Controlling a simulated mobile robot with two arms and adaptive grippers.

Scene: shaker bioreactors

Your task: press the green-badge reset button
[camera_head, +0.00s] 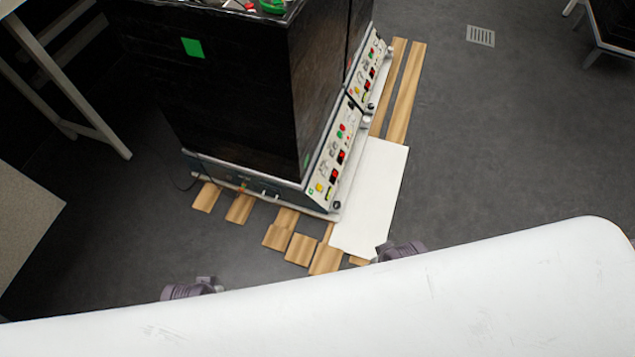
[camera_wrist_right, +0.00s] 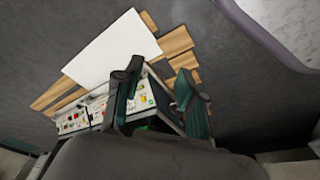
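A tall black shaker cabinet (camera_head: 225,95) stands on the floor in the head view, with a green square badge (camera_head: 193,47) on its dark side. A pale near control panel (camera_head: 330,165) at its base carries small red, green, yellow and black controls; a similar far panel (camera_head: 368,72) sits behind it. I cannot tell which control is the reset button. In the right wrist view my right gripper (camera_wrist_right: 157,92) has its fingers apart with nothing between them, and the panels (camera_wrist_right: 100,110) show beyond. A grey-purple part of my left arm shows at lower left in the head view; its fingers cannot be made out.
A white board (camera_head: 375,195) and several wooden slats (camera_head: 405,90) lie around the cabinet's base. A white frame (camera_head: 65,85) stands at the left and a pale slab (camera_head: 25,235) at the left edge. Grey floor is open on the right, with a drain grate (camera_head: 481,36).

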